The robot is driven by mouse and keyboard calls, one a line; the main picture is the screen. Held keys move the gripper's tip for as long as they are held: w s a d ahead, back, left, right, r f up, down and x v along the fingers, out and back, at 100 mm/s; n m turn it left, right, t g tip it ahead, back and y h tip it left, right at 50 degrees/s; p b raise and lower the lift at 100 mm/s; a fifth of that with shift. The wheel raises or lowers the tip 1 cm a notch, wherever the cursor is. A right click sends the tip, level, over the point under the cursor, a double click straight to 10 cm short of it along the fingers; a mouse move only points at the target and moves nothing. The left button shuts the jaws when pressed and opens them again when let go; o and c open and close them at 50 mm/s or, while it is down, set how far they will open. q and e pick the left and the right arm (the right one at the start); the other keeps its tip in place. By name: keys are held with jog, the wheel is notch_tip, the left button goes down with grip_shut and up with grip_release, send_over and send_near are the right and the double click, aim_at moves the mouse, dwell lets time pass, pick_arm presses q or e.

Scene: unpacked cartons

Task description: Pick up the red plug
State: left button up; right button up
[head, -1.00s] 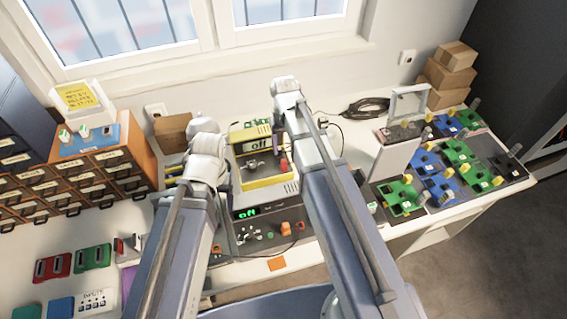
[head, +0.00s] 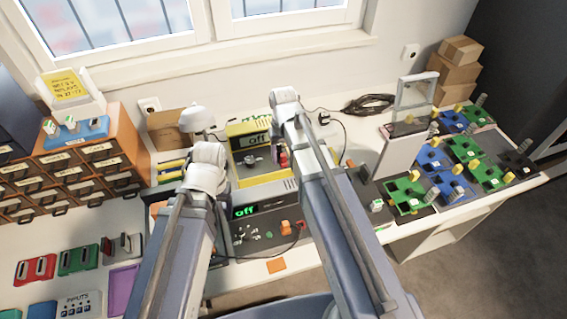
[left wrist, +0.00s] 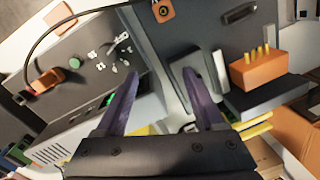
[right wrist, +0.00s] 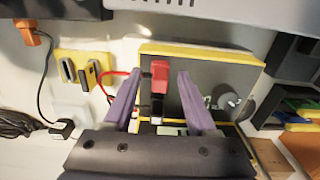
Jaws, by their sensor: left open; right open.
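The red plug (right wrist: 159,75) stands upright in the right wrist view, on a grey yellow-rimmed device (right wrist: 205,75), with a red cable running off to the left. My right gripper (right wrist: 160,79) is open, one finger on each side of the plug, and there is a gap on both sides. My left gripper (left wrist: 157,62) is open and empty over a dark panel. Both gripper tips are mostly hidden by my arms in the head view.
A grey unit (head: 262,210) with a green "off" display stands in front. An orange drawer cabinet (head: 95,160) is at the left. Green and blue boards (head: 440,175) lie at the right. An orange block (left wrist: 257,72) is near my left gripper.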

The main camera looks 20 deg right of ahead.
jog(key=shift+r, duration=0.1)
grip_shut()
dwell(0.3)
dwell(1.0)
